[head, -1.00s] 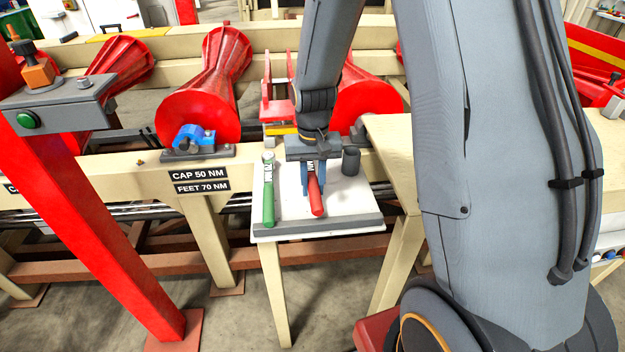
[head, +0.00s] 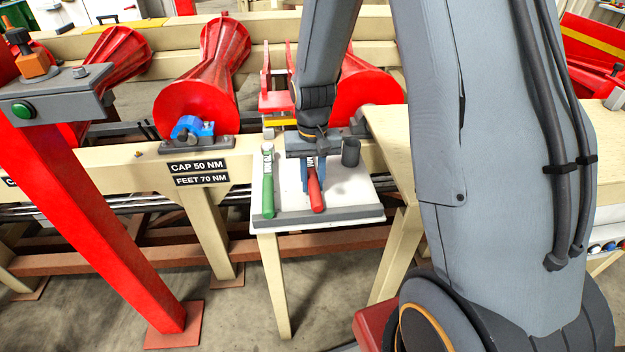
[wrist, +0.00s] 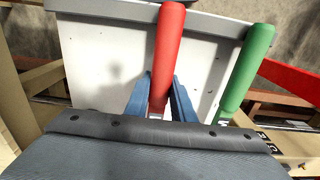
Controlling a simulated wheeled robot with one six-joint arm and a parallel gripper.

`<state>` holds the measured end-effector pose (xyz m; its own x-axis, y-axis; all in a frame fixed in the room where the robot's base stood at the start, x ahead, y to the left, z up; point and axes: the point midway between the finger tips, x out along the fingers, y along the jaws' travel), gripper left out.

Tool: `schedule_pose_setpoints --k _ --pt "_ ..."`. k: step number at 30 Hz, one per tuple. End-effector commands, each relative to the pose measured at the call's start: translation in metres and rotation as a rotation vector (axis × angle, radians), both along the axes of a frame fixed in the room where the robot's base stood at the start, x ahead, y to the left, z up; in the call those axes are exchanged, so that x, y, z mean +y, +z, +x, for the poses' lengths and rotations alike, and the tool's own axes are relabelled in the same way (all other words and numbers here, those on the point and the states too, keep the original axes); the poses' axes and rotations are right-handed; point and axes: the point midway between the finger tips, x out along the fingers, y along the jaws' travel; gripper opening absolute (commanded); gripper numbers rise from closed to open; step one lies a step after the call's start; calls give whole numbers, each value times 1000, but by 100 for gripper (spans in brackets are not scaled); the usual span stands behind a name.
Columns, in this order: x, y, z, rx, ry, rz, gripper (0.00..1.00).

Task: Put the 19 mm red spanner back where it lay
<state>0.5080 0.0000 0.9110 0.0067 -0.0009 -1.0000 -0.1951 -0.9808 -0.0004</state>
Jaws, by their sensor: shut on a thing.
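The red spanner (head: 316,193) is between the two blue fingers of my gripper (head: 313,178), over the small white table (head: 342,199). My gripper is shut on it, and its red handle points toward the table's near edge. In the wrist view the red spanner (wrist: 167,55) runs up between the blue fingers (wrist: 158,100). My gripper hides its far end. I cannot tell whether the spanner touches the table top. A green-handled spanner (head: 268,196) lies to its left, apart from it and roughly parallel; it also shows in the wrist view (wrist: 247,65).
A dark cup (head: 351,153) stands at the table's back right, close to my gripper. A grey lip (head: 318,216) runs along the table's near edge. Red rollers (head: 195,105) and a beige frame with torque labels (head: 201,174) stand behind and left. A red post (head: 100,215) slants at left.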

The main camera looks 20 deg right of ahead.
Motion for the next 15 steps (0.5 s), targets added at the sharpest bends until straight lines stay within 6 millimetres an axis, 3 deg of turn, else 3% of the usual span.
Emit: schedule_pose_setpoints --k 15 --pt "0 -7 0 0 0 0 0"
